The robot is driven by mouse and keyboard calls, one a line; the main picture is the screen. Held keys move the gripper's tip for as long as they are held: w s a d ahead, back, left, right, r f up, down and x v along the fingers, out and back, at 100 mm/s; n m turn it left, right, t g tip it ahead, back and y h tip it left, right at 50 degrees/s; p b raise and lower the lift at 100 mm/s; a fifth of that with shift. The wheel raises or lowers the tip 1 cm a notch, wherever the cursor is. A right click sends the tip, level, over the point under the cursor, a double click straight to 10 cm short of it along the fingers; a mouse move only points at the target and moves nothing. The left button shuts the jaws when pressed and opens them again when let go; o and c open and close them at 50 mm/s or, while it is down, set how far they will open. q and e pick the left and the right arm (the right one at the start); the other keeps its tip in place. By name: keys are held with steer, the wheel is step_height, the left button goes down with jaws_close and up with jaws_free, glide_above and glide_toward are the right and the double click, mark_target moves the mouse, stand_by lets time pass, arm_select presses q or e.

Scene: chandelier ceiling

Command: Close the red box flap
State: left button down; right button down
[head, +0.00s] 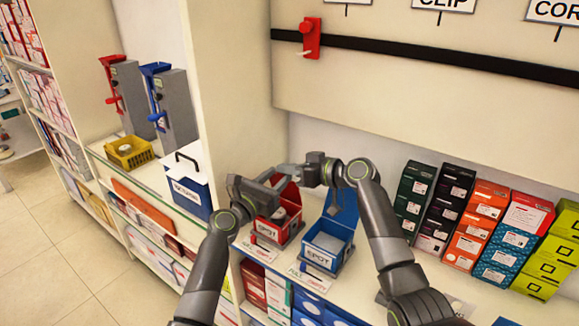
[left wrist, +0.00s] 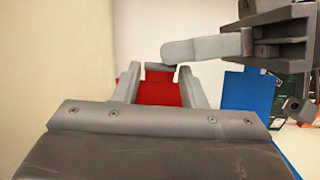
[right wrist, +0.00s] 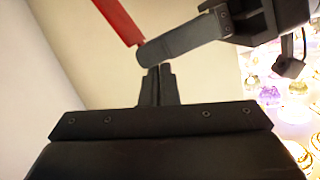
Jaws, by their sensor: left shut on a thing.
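The red box (head: 268,232) stands open on the shelf counter, with something pale inside. Its red flap (head: 293,193) is raised at the back, partly hidden by my grippers. My left gripper (head: 274,182) is at the flap, its fingers on either side of a red part (left wrist: 160,93) in the left wrist view. My right gripper (head: 298,174) is just above and beside the flap; its fingertips (right wrist: 157,68) are together with nothing seen between them. A red strip (right wrist: 120,20) and a grey finger show just beyond them in the right wrist view.
An open blue box (head: 325,249) with a raised blue flap stands right of the red box. A blue-and-white bin (head: 188,188) is left, beyond the partition. Coloured cartons (head: 470,220) line the right. A wall panel rises behind.

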arm_select(q)
steer(key=c, duration=1.3)
jaws_free()
steer(key=shift+d+f, duration=0.1)
steer(key=shift+f, duration=0.15)
steer(key=o, duration=0.4)
steer(key=shift+r, duration=0.15)
steer(key=shift+c, duration=0.2)
arm_select(e)
steer(key=shift+f, duration=0.5)
